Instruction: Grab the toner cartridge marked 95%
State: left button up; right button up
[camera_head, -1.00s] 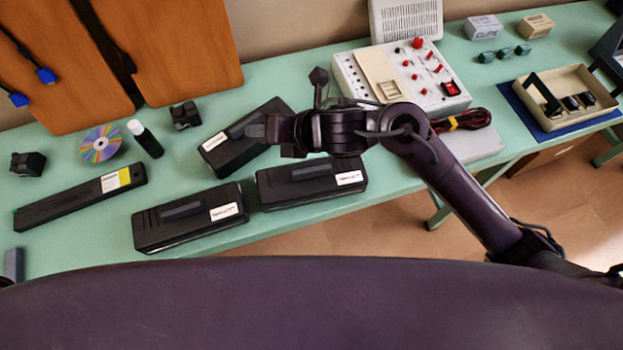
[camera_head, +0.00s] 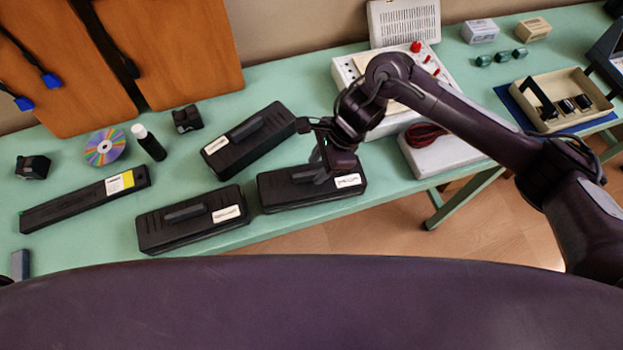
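Three black toner cartridges with raised handles and white labels lie on the green table: a back one (camera_head: 262,150), a front left one (camera_head: 170,232) and a right one (camera_head: 275,192). The print on the labels is too small to read, so I cannot tell which is marked 95%. My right gripper (camera_head: 320,172) points down at the right cartridge, over its handle next to the label. It hides part of the handle. Whether its fingers are open, shut or touching the handle cannot be told. My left gripper is not in view.
A white control box (camera_head: 345,70) stands behind my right arm. A beige tray (camera_head: 590,115) is at the right.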

jog(key=shift+x, duration=1.4)
grip_shut()
jog(key=shift+a+r, duration=0.1)
jog(key=shift+r, duration=0.05)
